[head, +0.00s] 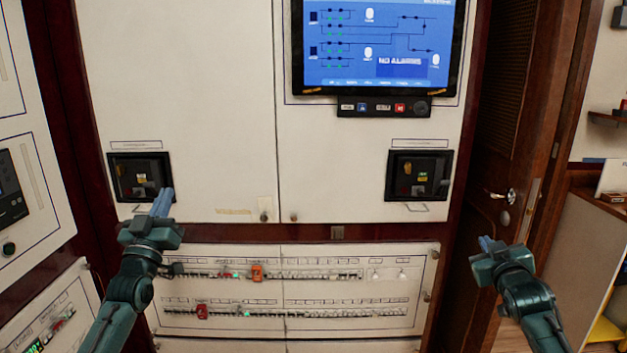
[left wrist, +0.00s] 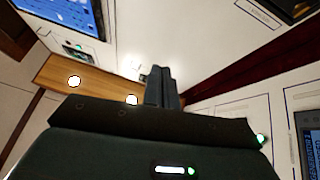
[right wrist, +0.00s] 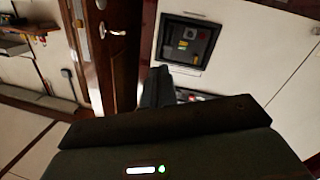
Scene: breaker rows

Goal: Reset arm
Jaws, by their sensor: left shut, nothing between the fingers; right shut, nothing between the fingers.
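My left gripper (head: 163,203) is raised in front of the panel wall, just right of and below the left black-framed breaker window (head: 142,177). Its fingers are together and empty; they also show in the left wrist view (left wrist: 161,86). My right gripper (head: 486,243) is in front of the wooden door's lower part, right of the panel. Its fingers are together and empty; they also show in the right wrist view (right wrist: 157,86). Neither gripper holds anything.
A screen (head: 380,45) reading "NO ALARMS" hangs above. A right breaker window (head: 419,175) sits below it. Breaker rows with an orange switch (head: 257,272) and a red switch (head: 202,311) are low on the wall. A door handle (head: 498,194) projects at the right.

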